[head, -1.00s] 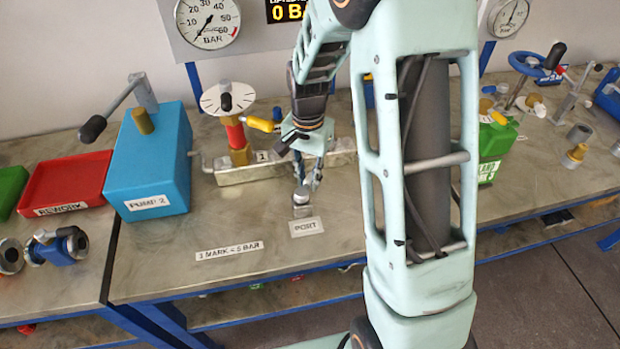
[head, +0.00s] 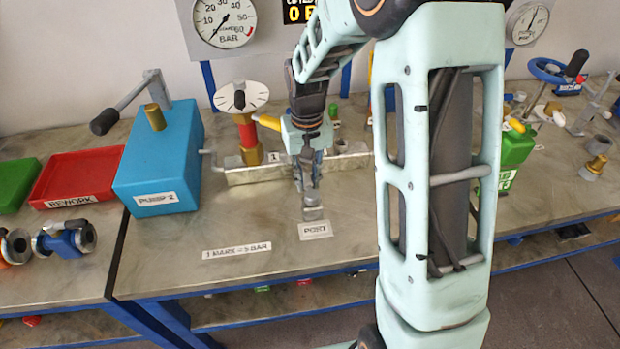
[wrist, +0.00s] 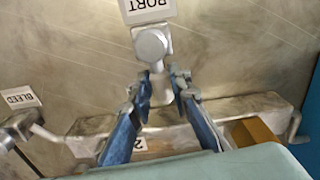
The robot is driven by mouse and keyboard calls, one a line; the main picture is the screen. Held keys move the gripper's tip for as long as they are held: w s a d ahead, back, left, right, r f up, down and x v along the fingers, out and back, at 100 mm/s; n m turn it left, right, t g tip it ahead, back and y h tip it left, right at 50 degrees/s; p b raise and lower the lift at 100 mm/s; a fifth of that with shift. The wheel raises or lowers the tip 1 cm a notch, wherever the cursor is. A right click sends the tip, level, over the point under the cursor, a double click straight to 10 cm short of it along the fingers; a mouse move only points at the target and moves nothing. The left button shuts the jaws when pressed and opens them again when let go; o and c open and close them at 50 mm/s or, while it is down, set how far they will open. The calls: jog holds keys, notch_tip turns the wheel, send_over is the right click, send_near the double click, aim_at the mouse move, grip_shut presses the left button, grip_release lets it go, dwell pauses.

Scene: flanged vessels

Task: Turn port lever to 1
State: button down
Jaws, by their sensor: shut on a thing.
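The grey port fitting has a round cap (wrist: 152,45) beside the PORT label (wrist: 148,8); in the head view the cap (head: 313,213) shows just behind that label. A grey neck (wrist: 161,88) runs from the cap toward the manifold. My gripper (wrist: 161,80) is shut on this neck, one finger each side; it also shows in the head view (head: 309,185). A yellow handle (head: 267,122) sticks out left behind my wrist; its hub is hidden. The label 1 (head: 275,157) is on the manifold (head: 245,174); the label 2 (wrist: 140,144) is partly covered.
A red column with a white dial (head: 240,97) rises left of my wrist. A blue pump box (head: 160,165) and red tray (head: 75,175) stand farther left. A green container (head: 515,148) is at right. The bench front is clear around the mark label (head: 237,249).

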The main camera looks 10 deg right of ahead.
aim_at(307, 181)
jog(key=shift+a, duration=0.1)
dwell(0.3)
jog(key=c, duration=1.8)
grip_release()
jog(key=shift+o, duration=0.2)
jog(key=shift+r, duration=0.1)
notch_tip(307, 181, up, 12)
